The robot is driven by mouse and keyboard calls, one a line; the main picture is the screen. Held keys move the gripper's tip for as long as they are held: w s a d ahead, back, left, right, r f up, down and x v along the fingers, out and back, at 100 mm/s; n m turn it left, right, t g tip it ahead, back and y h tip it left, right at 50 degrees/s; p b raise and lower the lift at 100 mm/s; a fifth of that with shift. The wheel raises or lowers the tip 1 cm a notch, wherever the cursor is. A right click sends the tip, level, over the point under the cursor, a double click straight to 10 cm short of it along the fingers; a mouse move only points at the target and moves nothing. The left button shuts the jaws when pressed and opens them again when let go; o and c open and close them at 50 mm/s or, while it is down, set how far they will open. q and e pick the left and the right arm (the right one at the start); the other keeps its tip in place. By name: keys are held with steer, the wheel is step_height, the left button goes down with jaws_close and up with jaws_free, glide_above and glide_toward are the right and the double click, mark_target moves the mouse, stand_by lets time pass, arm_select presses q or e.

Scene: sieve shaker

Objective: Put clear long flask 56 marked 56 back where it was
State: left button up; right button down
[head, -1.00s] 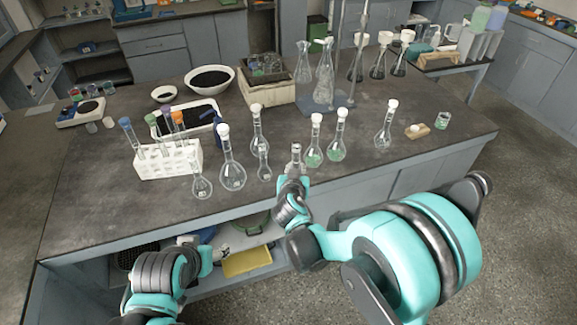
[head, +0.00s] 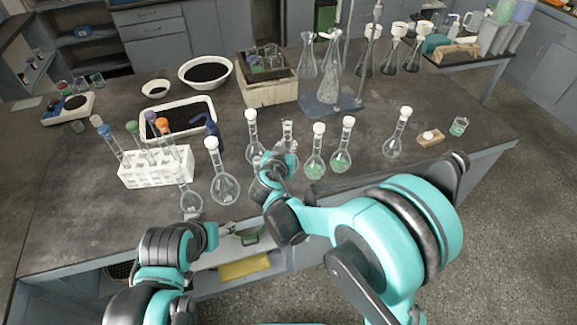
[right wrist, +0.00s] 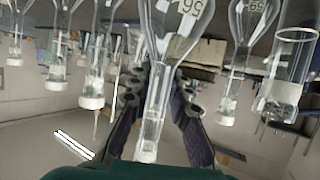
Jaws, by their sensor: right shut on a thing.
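The clear long flask 56 (right wrist: 178,22) shows its label and round bulb at the top of the right wrist view, which looks upside down. Its neck stands between the dark fingers of my right gripper (right wrist: 160,108), which is shut on it. In the head view the flask's open glass top (head: 288,131) shows above my right gripper (head: 280,160), over the front part of the bench; its bulb is hidden there by the gripper. My left gripper (head: 208,236) is low at the bench's front edge, mostly hidden by its own arm; its fingers do not show clearly.
White-stoppered flasks stand close by: a clear one (head: 252,137) to the left, a green-filled one (head: 315,158) to the right, another (head: 342,154) beyond it. A larger clear flask (head: 224,184) and a white tube rack (head: 157,168) stand further left. Bench space toward the right is freer.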

steer(key=shift+f, duration=0.9)
steer(key=shift+f+b, duration=0.45)
steer(key=shift+f, duration=0.25)
step_height(320, 180, down, 3)
steer(key=shift+f+b, duration=0.1)
steer(key=shift+b, duration=0.6)
steer(key=c, duration=1.8)
jaws_free()
steer(key=shift+c, duration=0.2)
steer(key=o, duration=0.4)
